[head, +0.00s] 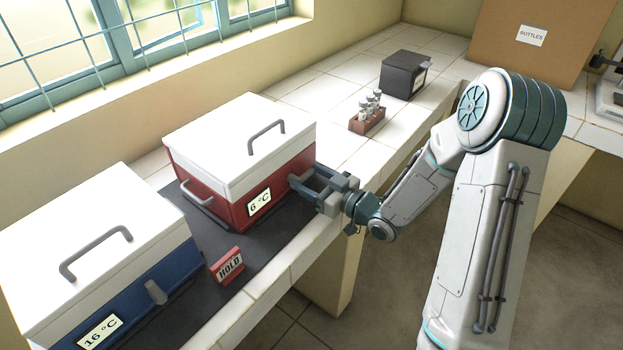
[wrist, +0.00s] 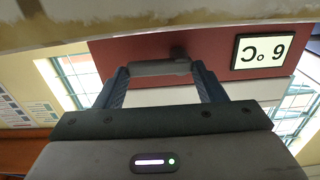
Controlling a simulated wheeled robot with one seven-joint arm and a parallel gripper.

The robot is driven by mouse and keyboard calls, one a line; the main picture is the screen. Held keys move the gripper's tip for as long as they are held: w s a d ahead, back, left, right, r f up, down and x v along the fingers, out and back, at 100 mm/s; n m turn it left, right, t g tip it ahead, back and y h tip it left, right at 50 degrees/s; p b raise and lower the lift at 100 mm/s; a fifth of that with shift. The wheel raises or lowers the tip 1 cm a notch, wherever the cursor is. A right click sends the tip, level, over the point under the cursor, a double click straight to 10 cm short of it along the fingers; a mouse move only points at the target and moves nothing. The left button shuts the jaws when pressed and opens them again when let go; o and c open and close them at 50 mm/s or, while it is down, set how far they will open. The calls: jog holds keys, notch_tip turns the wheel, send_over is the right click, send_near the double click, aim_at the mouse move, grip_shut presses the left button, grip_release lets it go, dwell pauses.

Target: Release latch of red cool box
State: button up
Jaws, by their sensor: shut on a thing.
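The red cool box (head: 225,190) has a white lid (head: 235,145) with a grey top handle and a "6 °C" label (head: 259,201) on its front. My gripper (head: 298,182) reaches in from the right against the front, right of the label. In the wrist view, which is upside down, my gripper's fingers (wrist: 160,76) are shut on the grey latch (wrist: 160,68) of the red front. The label also shows there (wrist: 263,51). In the head view the fingers hide most of the latch. The lid looks closed.
A blue cool box (head: 130,285) labelled "16 °C" stands left on the same dark mat (head: 235,262). A red "HOLD" block (head: 227,265) lies between the boxes near the front. A vial rack (head: 368,121) and a dark box (head: 404,76) stand further back on the white tiled counter.

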jog(key=o, duration=1)
jog(key=b+v, duration=0.1)
jog(key=v, duration=1.3)
jog(key=shift+a, duration=0.1)
